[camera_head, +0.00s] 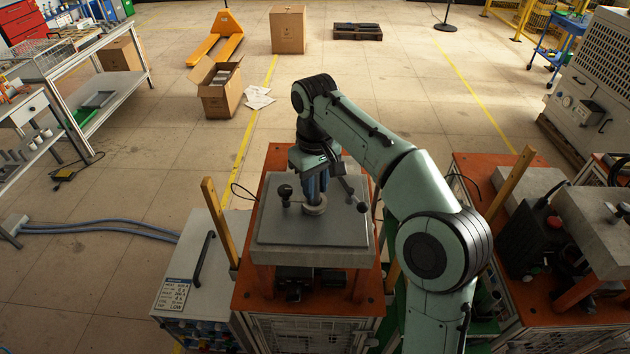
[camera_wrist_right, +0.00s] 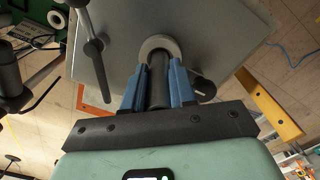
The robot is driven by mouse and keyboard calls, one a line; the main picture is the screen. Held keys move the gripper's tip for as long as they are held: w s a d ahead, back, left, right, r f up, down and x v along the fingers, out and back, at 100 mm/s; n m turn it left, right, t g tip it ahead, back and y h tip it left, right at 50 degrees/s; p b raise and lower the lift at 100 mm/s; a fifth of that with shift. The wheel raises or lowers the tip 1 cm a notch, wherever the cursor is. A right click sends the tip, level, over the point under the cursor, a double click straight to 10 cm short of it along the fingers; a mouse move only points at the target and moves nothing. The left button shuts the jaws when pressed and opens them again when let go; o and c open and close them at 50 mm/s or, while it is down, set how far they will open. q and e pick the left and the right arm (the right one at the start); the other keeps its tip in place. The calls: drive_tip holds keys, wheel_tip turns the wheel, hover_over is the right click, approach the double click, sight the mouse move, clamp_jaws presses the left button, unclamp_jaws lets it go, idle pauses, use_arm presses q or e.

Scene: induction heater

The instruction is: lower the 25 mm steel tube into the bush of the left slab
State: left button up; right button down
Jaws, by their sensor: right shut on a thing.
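The left slab (camera_head: 275,230) is a grey plate on an orange-topped cart, in the middle of the head view. Its bush, a pale ring (camera_head: 316,209), sits under my right gripper (camera_head: 317,197). My right gripper also shows in the wrist view (camera_wrist_right: 157,92), its blue fingers shut on the dark steel tube (camera_wrist_right: 158,82). The tube's far end lines up with the opening of the bush (camera_wrist_right: 153,42). I cannot tell whether the end is inside the bush or just above it. In the head view the fingers mostly hide the tube. My left gripper is not in view.
A black-knobbed post (camera_head: 285,191) and a clamp lever (camera_head: 354,196) stand on the slab on either side of the gripper. Wooden uprights (camera_head: 219,222) flank the cart. Another slab (camera_head: 610,230) lies on the right cart. The slab's front part is clear.

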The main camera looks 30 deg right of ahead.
drive_tip(key=shift+f, duration=0.2)
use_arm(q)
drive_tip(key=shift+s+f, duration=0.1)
use_arm(e)
drive_tip(key=c, duration=0.8)
unclamp_jaws()
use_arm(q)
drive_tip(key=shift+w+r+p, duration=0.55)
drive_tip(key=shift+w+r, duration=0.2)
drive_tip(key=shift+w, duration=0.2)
use_arm(e)
wheel_tip(320, 180, up, 8)
drive_tip(key=shift+f, duration=0.2)
